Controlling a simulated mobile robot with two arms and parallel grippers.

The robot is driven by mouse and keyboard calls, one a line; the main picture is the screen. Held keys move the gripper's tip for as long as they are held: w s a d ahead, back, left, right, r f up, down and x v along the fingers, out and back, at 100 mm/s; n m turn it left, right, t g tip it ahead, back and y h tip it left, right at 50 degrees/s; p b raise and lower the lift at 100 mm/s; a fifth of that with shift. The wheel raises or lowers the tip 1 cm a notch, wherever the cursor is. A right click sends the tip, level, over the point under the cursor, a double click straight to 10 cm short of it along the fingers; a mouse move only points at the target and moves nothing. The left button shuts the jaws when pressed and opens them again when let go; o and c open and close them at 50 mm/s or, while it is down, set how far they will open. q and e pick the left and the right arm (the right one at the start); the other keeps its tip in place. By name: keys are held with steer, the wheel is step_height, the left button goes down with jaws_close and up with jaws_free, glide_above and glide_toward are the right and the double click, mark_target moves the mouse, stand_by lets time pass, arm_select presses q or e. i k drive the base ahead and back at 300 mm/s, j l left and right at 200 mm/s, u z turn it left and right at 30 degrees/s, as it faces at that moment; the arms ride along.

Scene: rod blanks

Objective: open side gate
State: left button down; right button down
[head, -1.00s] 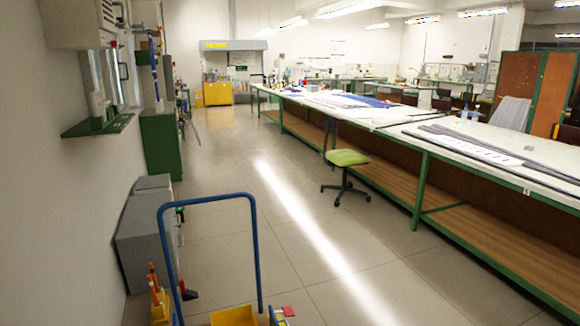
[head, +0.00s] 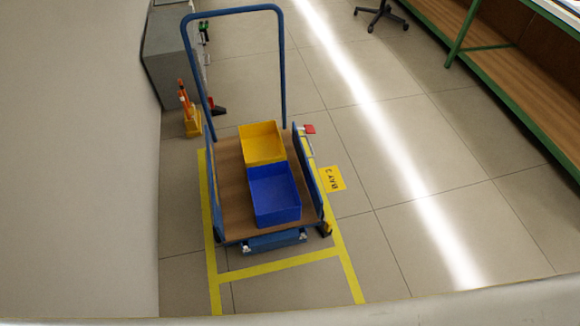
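A platform cart with a blue push handle (head: 283,70) stands on the floor left of the middle in the head view. Its wooden deck (head: 232,190) has low blue side panels; the right side panel (head: 308,180) stands upright along the deck's right edge, and the left side panel (head: 212,180) along the left edge. I cannot tell which panel is the side gate. A small red piece (head: 310,129) sits near the right panel's far end. A yellow bin (head: 262,143) and a blue bin (head: 275,195) rest on the deck. Neither gripper is in view.
Yellow floor tape (head: 280,265) outlines the cart's bay, with a yellow "BAY 3" label (head: 333,179) at its right. A grey cabinet (head: 170,55) and orange-yellow item (head: 189,112) stand by the left wall. A green-framed bench (head: 500,70) is at right. Floor between is clear.

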mark_target(314, 193)
steer(key=l+u, duration=0.25)
steer(key=l, duration=0.2)
steer(key=k+l+u, duration=0.1)
steer(key=l+u, duration=0.15)
steer(key=l, duration=0.15)
steer(key=k+l+u, duration=0.1)
steer(key=l+u, duration=0.15)
steer(key=l, duration=0.7)
steer(key=k+l+u, duration=0.1)
steer(key=l, duration=0.4)
steer(key=k+l, duration=0.1)
steer(key=l, duration=0.45)
steer(key=i+l+u, duration=0.5)
steer(key=i+l, duration=0.5)
